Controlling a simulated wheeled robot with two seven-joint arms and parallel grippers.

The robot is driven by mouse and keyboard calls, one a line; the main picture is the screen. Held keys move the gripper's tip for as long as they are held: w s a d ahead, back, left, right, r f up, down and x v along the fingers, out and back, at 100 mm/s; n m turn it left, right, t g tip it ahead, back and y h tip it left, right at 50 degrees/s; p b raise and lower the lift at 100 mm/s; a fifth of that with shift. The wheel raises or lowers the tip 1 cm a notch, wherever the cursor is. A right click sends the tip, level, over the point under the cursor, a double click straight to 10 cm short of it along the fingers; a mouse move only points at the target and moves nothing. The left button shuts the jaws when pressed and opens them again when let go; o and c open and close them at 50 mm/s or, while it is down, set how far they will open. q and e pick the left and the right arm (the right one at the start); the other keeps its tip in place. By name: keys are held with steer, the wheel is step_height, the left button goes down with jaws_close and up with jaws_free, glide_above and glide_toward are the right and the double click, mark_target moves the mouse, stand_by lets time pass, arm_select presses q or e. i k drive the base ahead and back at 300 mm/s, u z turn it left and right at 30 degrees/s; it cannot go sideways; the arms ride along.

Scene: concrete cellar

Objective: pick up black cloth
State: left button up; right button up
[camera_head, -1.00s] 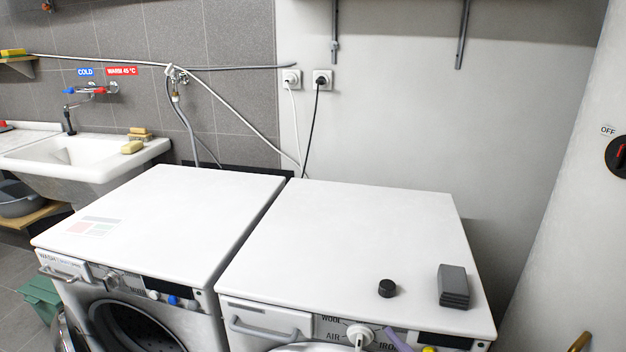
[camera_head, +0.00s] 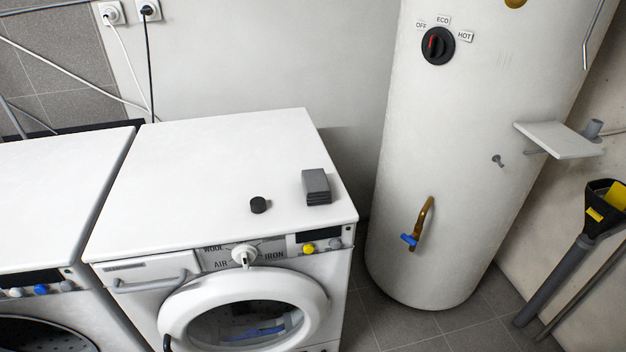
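Neither of my grippers shows in the head view.
The right-hand machine (camera_head: 200,155) has a closed round door, a dial and a yellow button; the left machine (camera_head: 55,200) adjoins it. A tall white boiler (camera_head: 450,130) with a blue-handled tap stands at right. A small shelf (camera_head: 558,140) is beyond it. Most of the machine top is clear.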

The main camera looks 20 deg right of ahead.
mark_target(317, 190)
steer(key=z, duration=0.55)
steer(key=k, duration=1.25)
steer(key=z, duration=1.1)
steer(key=i, duration=1)
steer(key=u, duration=0.4)
steer(key=i, duration=1)
steer(key=u, duration=0.9)
